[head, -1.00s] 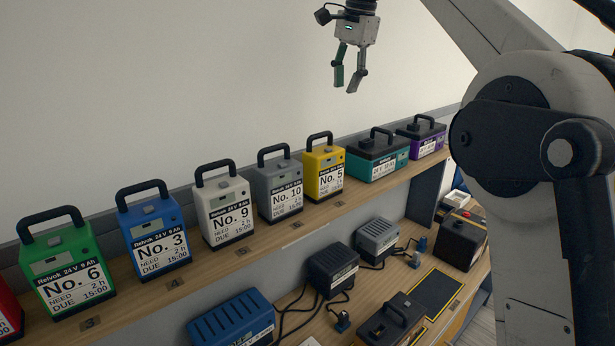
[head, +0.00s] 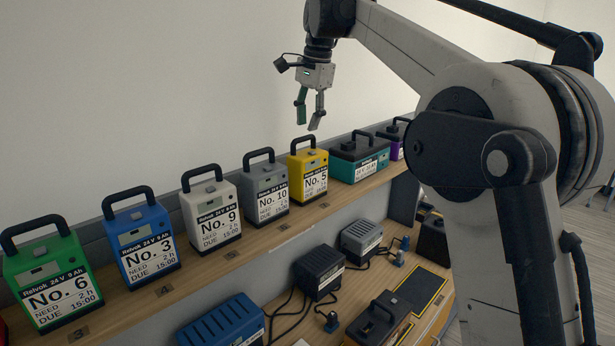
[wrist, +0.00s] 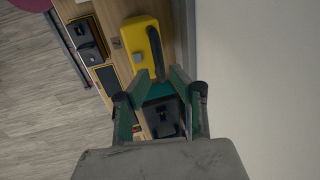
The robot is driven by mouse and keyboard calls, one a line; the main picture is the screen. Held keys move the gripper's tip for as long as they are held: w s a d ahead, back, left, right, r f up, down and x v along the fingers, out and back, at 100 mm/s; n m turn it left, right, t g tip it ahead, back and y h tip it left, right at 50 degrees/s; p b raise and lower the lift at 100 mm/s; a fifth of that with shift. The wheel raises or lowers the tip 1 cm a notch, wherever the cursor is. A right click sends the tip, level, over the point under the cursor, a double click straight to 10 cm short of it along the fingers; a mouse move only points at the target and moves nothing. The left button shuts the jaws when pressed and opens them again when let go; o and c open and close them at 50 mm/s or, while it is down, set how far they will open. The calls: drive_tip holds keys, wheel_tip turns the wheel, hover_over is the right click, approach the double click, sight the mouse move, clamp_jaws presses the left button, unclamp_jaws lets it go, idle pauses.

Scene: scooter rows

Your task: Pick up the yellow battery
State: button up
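The yellow battery (head: 308,172) stands upright on the upper wooden shelf, labelled No. 5, with a black handle on top. My gripper (head: 310,117) hangs in the air above the shelf, slightly higher than the yellow battery's handle, fingers pointing down. The fingers are apart and nothing is between them. In the wrist view the yellow battery (wrist: 139,42) is ahead of my gripper (wrist: 160,75), with its black handle along its right side. A teal and black battery (wrist: 162,115) shows between and below the fingers in the wrist view.
The grey No. 10 battery (head: 266,188) stands close on the left of the yellow one, the teal battery (head: 358,160) on its right. A wall rises right behind the shelf (head: 325,208). A lower bench holds chargers (head: 320,272) and cables.

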sight(303, 139)
drive_tip(key=shift+a+f+p, duration=0.1)
drive_tip(key=shift+a+f, duration=0.1)
drive_tip(key=shift+f, duration=0.7)
drive_tip(key=shift+a+f+p, duration=0.15)
drive_tip(key=shift+a+f, duration=0.05)
drive_tip(key=shift+f, duration=0.7)
drive_tip(key=shift+a+f+p, duration=0.1)
drive_tip(key=shift+a+f, duration=0.1)
drive_tip(key=shift+f, duration=0.7)
drive_tip(key=shift+c, duration=0.5)
clamp_jaws()
